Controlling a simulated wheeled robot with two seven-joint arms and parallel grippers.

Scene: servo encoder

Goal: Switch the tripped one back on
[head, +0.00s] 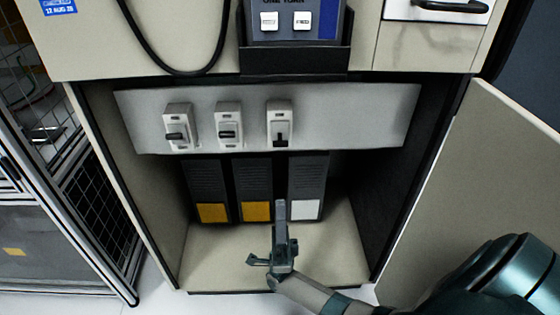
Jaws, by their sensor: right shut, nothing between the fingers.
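Three pale switches sit in a row on a light grey panel (355,115) inside the open cabinet. The left switch (178,114) and the middle switch (229,112) each show a dark lever lying roughly crosswise. The right switch (279,110) looks different: its dark lever points down. My right gripper (281,204) is below the right switch, pointing up, in front of the modules under the panel. It is shut and empty, apart from the switches. My left gripper is not in view.
Dark modules with yellow labels (212,213) and a white label (306,209) stand below the panel. A cabinet door (480,170) is open at right. A black cable (165,65) hangs above left. A mesh cage (95,215) stands left.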

